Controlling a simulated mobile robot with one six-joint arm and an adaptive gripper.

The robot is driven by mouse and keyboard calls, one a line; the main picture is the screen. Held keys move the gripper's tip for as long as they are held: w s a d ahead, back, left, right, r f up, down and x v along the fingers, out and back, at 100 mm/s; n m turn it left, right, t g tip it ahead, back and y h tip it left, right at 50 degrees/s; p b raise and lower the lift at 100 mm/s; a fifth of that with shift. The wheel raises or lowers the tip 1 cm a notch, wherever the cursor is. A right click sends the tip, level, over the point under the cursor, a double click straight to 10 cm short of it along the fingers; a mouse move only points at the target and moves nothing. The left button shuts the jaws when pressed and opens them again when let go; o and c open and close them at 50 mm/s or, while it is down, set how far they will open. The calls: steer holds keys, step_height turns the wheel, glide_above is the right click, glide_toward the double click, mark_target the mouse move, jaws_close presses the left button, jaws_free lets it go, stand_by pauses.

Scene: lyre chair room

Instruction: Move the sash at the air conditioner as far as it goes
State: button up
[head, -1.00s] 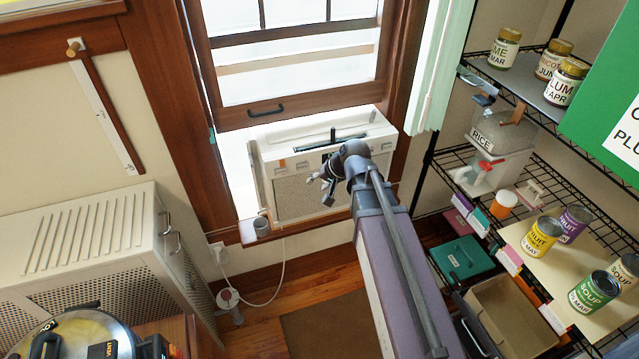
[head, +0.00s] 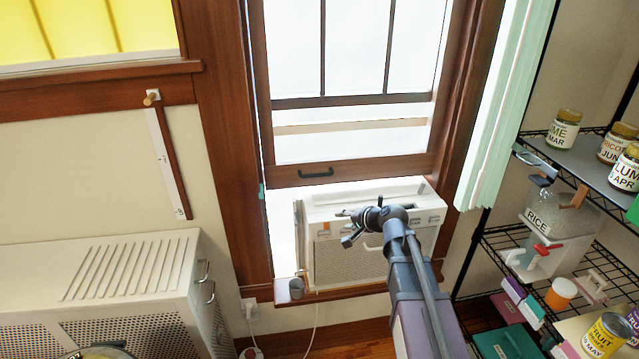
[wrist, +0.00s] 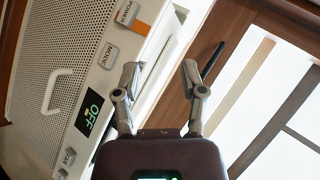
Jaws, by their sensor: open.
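The sash (head: 400,170) is a brown wooden window frame with dark bars, above the air conditioner. Its dark handle (head: 316,173) is on the bottom rail, left of the middle. The white air conditioner (head: 325,268) sits in the opening below, with a bright gap at its left. My gripper (head: 346,226) is open and empty in front of the unit's upper part, below and right of the handle. In the wrist view my gripper (wrist: 160,78) has its fingers apart, with the handle (wrist: 213,60) just beyond the right finger and the unit's panel (wrist: 95,100) at left.
A mint curtain (head: 502,110) hangs right of the window. A wire shelf with jars and a rice dispenser (head: 545,225) stands further right. A beige slatted cabinet (head: 110,275) is at lower left.

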mark_target(318, 176)
steer(key=w+r+m+t, duration=0.2)
steer(key=w+m, duration=0.1)
steer(key=w, duration=0.1)
steer(key=w+a+r+m+t+y+b, duration=0.1)
steer(key=w+r+m+t, duration=0.1)
steer(key=w, duration=0.3)
steer(key=shift+a+r+m+t, duration=0.25)
steer(key=shift+r+m+t, duration=0.15)
steer(key=shift+m+t, duration=0.15)
steer(key=shift+w, duration=0.15)
steer(key=b+x, duration=0.3)
steer(key=x, duration=1)
steer(key=shift+w+a+f, duration=0.2)
steer(key=shift+a, duration=0.15)
jaws_close()
